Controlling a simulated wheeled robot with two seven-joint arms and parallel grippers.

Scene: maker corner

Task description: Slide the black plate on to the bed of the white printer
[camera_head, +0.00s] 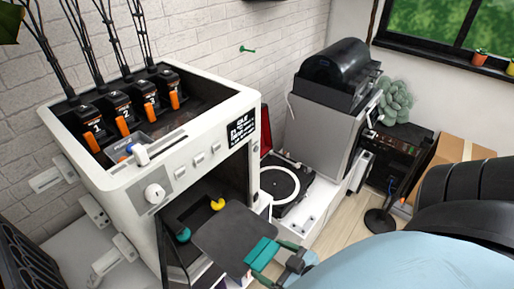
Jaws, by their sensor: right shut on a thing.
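The white printer (158,192) stands at the left with its front opening showing. Its dark bed (190,214) is partly visible inside. A teal piece (183,235) and a yellow piece (218,204) show at the opening, near the plate's far edge. The black plate (225,236) is in front of the opening, roughly flat, its far edge overlapping the opening in the picture. I cannot tell whether it touches the bed. My right gripper (263,254) is shut on the plate's near right edge, with teal parts at the grip. My left gripper is not in view.
A turntable (283,186) sits on a low white cabinet right of the printer. Behind it stands a grey machine with a black top (333,76). A cardboard box (462,150) is at the right. Some wooden floor (345,218) is clear.

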